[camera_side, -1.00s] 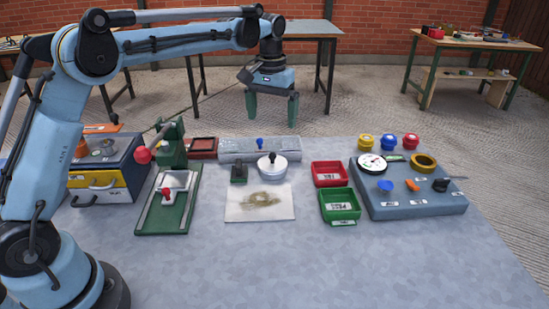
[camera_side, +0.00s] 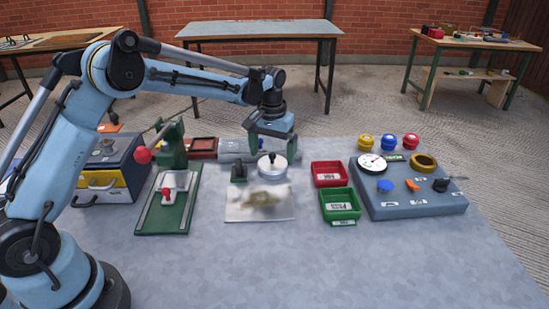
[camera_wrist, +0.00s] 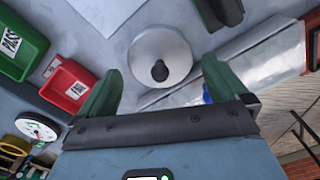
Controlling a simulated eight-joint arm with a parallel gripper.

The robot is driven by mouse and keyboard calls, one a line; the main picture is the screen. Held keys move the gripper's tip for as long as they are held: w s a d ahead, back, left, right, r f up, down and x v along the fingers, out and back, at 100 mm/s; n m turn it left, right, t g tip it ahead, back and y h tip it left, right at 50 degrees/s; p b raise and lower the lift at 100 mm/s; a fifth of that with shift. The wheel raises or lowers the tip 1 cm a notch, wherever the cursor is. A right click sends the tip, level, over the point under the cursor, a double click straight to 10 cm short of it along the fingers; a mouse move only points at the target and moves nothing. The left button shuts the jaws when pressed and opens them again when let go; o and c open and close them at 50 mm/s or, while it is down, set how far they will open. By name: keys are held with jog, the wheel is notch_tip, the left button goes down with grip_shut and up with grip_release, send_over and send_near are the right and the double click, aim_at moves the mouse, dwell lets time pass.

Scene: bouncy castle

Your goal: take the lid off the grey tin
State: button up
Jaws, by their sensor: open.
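The grey tin (camera_side: 272,174) stands on the table behind a white stained sheet, with a round silver lid and a black knob (camera_side: 271,157) on top. In the wrist view the lid (camera_wrist: 145,50) is seen from above, its dark knob (camera_wrist: 160,71) near the middle of the picture. My gripper (camera_side: 273,152) is open and empty, just above the tin. In the wrist view the two green fingers of my gripper (camera_wrist: 161,82) stand to either side of the knob, apart from it. The tin's body is hidden under the lid in that view.
A grey block (camera_side: 232,148) with a blue knob (camera_wrist: 207,93) lies behind the tin. A small dark green-based object (camera_side: 238,173) stands close at its left. Red (camera_side: 329,174) and green (camera_side: 341,204) bins stand to the right. The front of the table is clear.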

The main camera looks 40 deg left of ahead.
jog(key=shift+f, duration=0.75)
jog(key=shift+c, duration=0.5)
jog(key=c, duration=0.7)
jog(key=shift+c, duration=0.2)
